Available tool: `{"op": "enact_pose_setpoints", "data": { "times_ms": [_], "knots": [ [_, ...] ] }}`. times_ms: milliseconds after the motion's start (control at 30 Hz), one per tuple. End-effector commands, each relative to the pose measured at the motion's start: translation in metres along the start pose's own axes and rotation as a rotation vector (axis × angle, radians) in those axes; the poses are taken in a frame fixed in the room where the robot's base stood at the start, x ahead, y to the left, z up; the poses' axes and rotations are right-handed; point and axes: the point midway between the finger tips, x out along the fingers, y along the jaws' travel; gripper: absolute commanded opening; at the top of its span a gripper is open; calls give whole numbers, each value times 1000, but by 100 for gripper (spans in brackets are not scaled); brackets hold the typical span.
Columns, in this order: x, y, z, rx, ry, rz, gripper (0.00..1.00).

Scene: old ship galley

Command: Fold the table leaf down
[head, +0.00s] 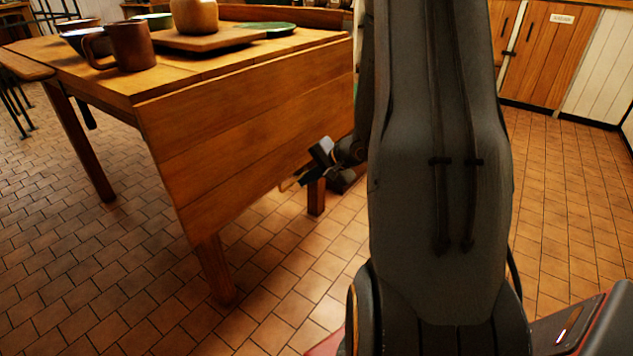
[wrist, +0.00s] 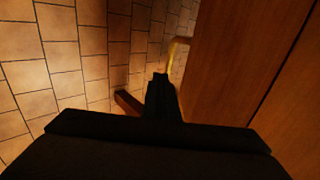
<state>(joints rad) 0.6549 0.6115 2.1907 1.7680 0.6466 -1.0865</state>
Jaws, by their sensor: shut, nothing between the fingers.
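The table leaf (head: 245,125) is a wooden panel that hangs down steeply from the near edge of the wooden table (head: 110,82). Its face also fills the right side of the wrist view (wrist: 245,55). My gripper (head: 300,178) is low beside the leaf's lower right edge, with its fingers shut and empty. In the wrist view my gripper (wrist: 162,80) points past the leaf, close to a thin yellowish bar (wrist: 174,52) at the leaf's edge. I cannot tell whether the fingers touch the leaf or the bar.
On the tabletop stand a brown mug (head: 131,46), a board (head: 208,38) with a jar (head: 195,15), and a green plate (head: 268,29). Table legs (head: 215,268) stand below the leaf. The tiled floor (head: 90,270) is open at left and right. Wooden cupboards (head: 538,55) line the back right.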

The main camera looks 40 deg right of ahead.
Motion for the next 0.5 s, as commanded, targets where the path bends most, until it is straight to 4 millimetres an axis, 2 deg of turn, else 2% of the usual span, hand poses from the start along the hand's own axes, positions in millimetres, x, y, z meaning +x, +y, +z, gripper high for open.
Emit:
{"op": "enact_pose_setpoints", "data": {
  "times_ms": [133,500],
  "knots": [
    [8,-4,0,-1,0,-1,0],
    [8,-5,0,0,0,0,0]
  ]
}}
